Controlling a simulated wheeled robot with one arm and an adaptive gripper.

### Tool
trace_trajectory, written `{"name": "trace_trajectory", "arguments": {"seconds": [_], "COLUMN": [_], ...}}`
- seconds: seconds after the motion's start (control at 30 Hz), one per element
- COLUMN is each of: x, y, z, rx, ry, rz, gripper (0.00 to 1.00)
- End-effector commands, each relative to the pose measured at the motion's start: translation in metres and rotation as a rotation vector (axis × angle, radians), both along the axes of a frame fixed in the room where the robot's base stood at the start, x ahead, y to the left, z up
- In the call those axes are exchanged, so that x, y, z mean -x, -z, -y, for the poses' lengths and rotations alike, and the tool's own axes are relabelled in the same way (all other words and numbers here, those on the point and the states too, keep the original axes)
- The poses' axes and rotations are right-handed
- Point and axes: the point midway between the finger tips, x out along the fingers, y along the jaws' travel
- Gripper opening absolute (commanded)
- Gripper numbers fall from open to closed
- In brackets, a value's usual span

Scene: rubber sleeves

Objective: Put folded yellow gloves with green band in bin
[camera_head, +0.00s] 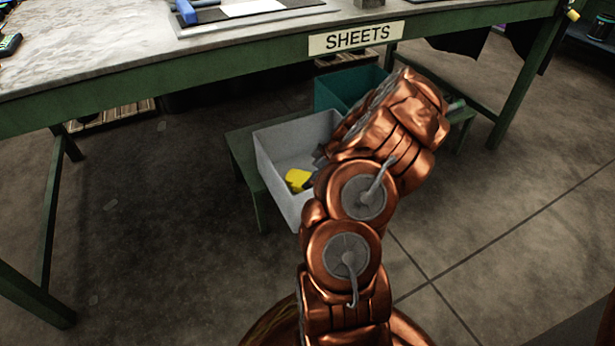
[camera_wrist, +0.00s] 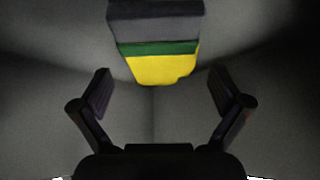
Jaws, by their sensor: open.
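The folded yellow gloves (camera_head: 298,180) lie inside a light grey bin (camera_head: 266,161) under the table, in the head view. In the wrist view the gloves (camera_wrist: 160,68) show a yellow end, a green band and a dark grey part, at the top middle beyond my fingers. My gripper (camera_wrist: 160,97) is open, with nothing between its two fingers. Grey walls and a corner surround it in the wrist view, so it is within or over the grey bin. In the head view my arm hides the gripper and the bin's right side.
A teal bin (camera_head: 340,88) stands behind the grey bin on a low green bench (camera_head: 240,145). The table (camera_head: 180,70) with a "SHEETS" label (camera_head: 356,38) is above. Its green legs stand at left and right. Floor at the left is clear.

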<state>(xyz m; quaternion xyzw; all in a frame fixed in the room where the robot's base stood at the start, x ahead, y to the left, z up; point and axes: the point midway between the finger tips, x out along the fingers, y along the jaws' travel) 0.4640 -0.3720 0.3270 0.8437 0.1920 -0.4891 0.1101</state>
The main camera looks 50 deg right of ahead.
Motion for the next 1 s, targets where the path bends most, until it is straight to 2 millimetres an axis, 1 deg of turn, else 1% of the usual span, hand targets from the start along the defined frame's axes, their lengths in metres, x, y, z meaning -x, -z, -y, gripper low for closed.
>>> {"name": "trace_trajectory", "arguments": {"seconds": [0.03, 0.1, 0.2, 0.3, 0.87, 1.0], "x": [0.003, 0.008, 0.014, 0.018, 0.02, 0.02], "y": [-0.012, -0.023, -0.034, -0.04, -0.04, -0.045], "z": [0.003, 0.005, 0.009, 0.01, 0.01, 0.01], "rx": [0.001, 0.003, 0.004, 0.003, 0.002, 0.002], "ry": [0.001, 0.001, 0.002, 0.002, 0.001, 0.0], "rz": [0.003, 0.004, 0.005, 0.004, 0.002, 0.002], "gripper": [0.99, 0.99, 0.99, 0.99, 0.99, 0.99]}}
